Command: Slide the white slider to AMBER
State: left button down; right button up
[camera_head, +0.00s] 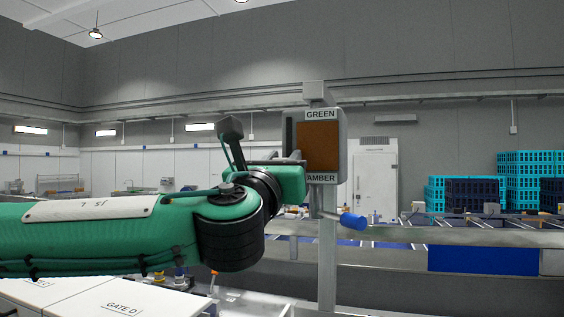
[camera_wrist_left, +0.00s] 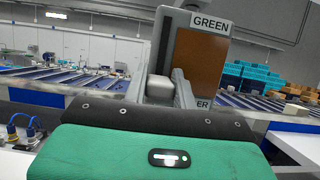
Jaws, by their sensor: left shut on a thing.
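A grey box on a post carries a brown panel (camera_head: 318,147), with a GREEN label (camera_head: 320,115) at its top and an AMBER label (camera_head: 321,178) at its bottom. My left gripper (camera_head: 298,161) reaches the left side of this box, near its lower half, and is shut. In the left wrist view a pale block, which I take to be the white slider (camera_wrist_left: 159,89), sits between the fingers, below the GREEN label. The AMBER label is mostly hidden there by a finger. In the head view the slider is hidden by the gripper. My right gripper is not in view.
A blue-ended handle (camera_head: 352,221) sticks out of the post (camera_head: 327,255) below the box. A conveyor line with a blue panel (camera_head: 482,260) runs behind to the right. Blue crates (camera_head: 530,170) are stacked far right. White GATE D lids (camera_head: 125,300) lie at lower left.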

pick_arm(q)
jog(key=shift+d+f, duration=0.1)
jog(key=shift+f, duration=0.4)
jog(key=c, duration=1.1)
grip_release()
jog(key=b+v, duration=0.6)
jog(key=v, duration=0.8)
jog(key=shift+w, duration=0.1)
